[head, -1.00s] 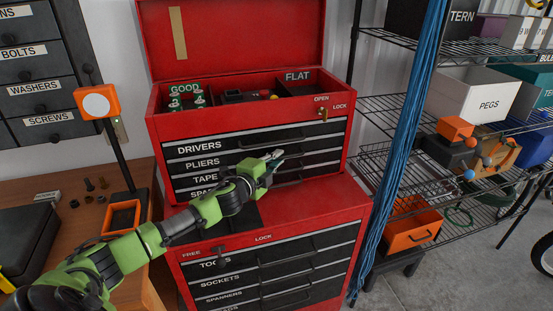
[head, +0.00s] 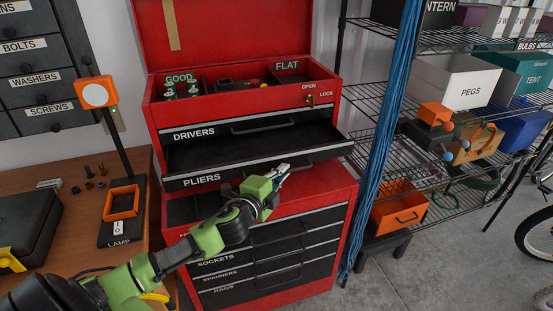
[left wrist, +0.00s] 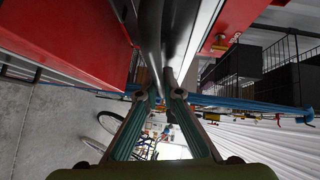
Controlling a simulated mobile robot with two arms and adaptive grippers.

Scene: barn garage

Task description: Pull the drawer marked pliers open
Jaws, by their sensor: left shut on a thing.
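The drawer marked PLIERS (head: 201,180) is pulled out of the red tool chest (head: 157,125), and its dark inside shows, empty where I can see it. It is the second drawer, below the one marked DRIVERS (head: 193,134), which is shut. My left gripper (head: 280,172) is at the right half of the pliers drawer's front, shut on its handle. In the left wrist view the fingers (left wrist: 160,93) close at a dark bar, the handle (left wrist: 152,38). The gripper partly hides the handle in the head view. My right gripper is not in view.
The open drawer overhangs the lower red cabinet (head: 335,181) with its shut drawers. The chest's lid stands open. A workbench with a lamp (head: 123,200) is at the left. A blue cable bundle (head: 385,140) and wire shelves stand at the right.

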